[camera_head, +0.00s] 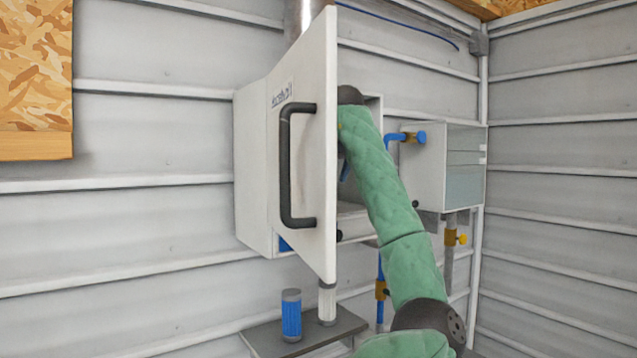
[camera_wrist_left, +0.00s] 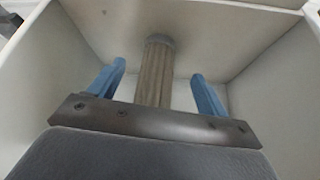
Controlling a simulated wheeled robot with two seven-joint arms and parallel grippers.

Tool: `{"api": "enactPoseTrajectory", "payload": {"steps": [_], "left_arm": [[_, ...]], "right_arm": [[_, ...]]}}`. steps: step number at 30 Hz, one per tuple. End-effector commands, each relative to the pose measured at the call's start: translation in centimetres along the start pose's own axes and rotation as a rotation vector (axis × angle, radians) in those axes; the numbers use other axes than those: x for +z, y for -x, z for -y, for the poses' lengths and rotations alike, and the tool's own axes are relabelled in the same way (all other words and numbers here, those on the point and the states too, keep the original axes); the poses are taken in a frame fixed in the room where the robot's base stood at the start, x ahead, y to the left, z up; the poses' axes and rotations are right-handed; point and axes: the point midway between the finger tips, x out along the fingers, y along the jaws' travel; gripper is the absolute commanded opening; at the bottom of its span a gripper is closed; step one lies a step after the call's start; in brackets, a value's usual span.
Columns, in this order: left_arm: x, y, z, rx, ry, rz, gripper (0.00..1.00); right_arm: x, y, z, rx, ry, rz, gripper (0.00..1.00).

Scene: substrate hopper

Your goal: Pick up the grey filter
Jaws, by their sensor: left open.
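The grey filter (camera_wrist_left: 155,72) is a pleated grey-brown cylinder with a grey cap, inside a white box-like compartment in the left wrist view. My left gripper (camera_wrist_left: 159,70) is open, with one blue finger on each side of the filter and gaps between fingers and filter. The filter's lower part is hidden behind the gripper's dark bar. The filter is hidden there.
The cabinet door (camera_head: 310,190), with a black handle (camera_head: 284,165), stands open close left of the arm. A blue filter (camera_head: 291,316) and a white filter (camera_head: 327,304) stand on a grey shelf (camera_head: 268,338) below. A smaller box (camera_head: 430,170) with pipes hangs right.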

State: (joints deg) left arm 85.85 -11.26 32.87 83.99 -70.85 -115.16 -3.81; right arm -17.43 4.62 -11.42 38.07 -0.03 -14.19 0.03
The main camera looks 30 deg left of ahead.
Motion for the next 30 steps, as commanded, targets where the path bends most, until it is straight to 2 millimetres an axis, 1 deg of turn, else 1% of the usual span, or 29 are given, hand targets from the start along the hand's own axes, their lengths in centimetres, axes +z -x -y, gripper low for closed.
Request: {"api": "enactPoseTrajectory", "payload": {"steps": [5, 9, 14, 16, 21, 29, 30], "left_arm": [[-1.0, -0.3, 0.1, -0.002, 0.001, 0.0, 0.77], [-2.9, -1.1, 0.1, -0.003, 0.0, 0.0, 0.77], [-4.9, -2.4, 0.1, -0.003, 0.0, 0.0, 0.77], [-4.6, -2.7, -0.1, 0.0, -0.001, 0.0, 0.77], [-4.4, -3.5, -0.1, 0.0, -0.001, 0.001, 0.77], [-4.3, -3.7, 0.0, 0.0, -0.001, 0.0, 0.77], [-4.3, -3.7, 0.0, 0.0, -0.001, 0.0, 0.71]], "right_arm": [[0.8, 0.5, 0.0, 0.0, 0.0, 0.005, 0.51], [2.3, 1.5, 0.0, 0.0, 0.0, 0.018, 0.51], [1.6, 2.7, 0.0, -0.001, 0.0, 0.011, 0.51], [1.3, 3.3, 0.1, -0.001, 0.0, 0.009, 0.51], [1.2, 3.7, 0.5, -0.005, -0.002, 0.009, 0.51], [1.8, 3.7, -0.2, 0.001, 0.001, 0.015, 0.51], [1.9, 3.7, -0.3, 0.002, 0.001, 0.015, 0.51]]}}
